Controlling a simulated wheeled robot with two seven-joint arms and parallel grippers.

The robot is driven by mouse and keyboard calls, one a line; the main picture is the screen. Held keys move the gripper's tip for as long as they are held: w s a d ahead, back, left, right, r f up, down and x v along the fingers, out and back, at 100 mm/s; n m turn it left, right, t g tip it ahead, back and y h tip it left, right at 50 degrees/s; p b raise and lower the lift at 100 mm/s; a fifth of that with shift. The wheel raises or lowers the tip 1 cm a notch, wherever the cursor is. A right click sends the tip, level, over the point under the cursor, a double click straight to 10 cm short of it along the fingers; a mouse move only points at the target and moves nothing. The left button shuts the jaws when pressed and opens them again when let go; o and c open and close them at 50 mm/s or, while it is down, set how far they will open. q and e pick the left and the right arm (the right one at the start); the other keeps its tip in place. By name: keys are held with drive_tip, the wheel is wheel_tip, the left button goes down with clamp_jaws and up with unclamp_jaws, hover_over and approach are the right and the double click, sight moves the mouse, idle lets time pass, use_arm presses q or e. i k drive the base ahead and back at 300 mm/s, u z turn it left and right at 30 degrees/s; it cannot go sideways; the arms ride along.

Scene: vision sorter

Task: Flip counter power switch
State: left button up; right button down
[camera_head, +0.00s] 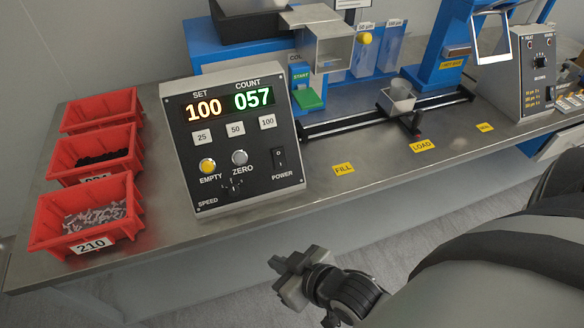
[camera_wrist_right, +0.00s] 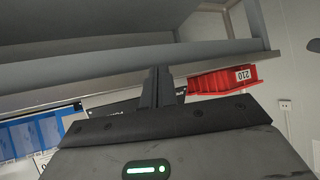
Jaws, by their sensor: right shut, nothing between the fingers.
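The counter (camera_head: 236,135) is a grey box with a dark sloped face on the steel bench. Its displays are lit, reading SET 100 in orange and COUNT 057 in green. The black power switch (camera_head: 279,157) is at the lower right of the face, above the POWER label. My right gripper (camera_head: 276,263) is in front of the bench, below the counter and apart from it. It is shut and empty. In the right wrist view my right gripper's fingers (camera_wrist_right: 160,88) are together, partly covering the counter's dark face (camera_wrist_right: 120,105). My left gripper is not in view.
Red bins (camera_head: 88,215) stand left of the counter, the nearest labelled 210. The bench (camera_head: 330,205) is clear in front of the counter. A rail with a cup (camera_head: 402,92) and blue machines (camera_head: 455,45) are behind to the right.

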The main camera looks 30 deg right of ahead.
sight(279, 155)
drive_tip(key=k, duration=0.75)
drive_tip(key=u, duration=1)
drive_tip(key=i, duration=1.2)
drive_tip(key=z, duration=1.6)
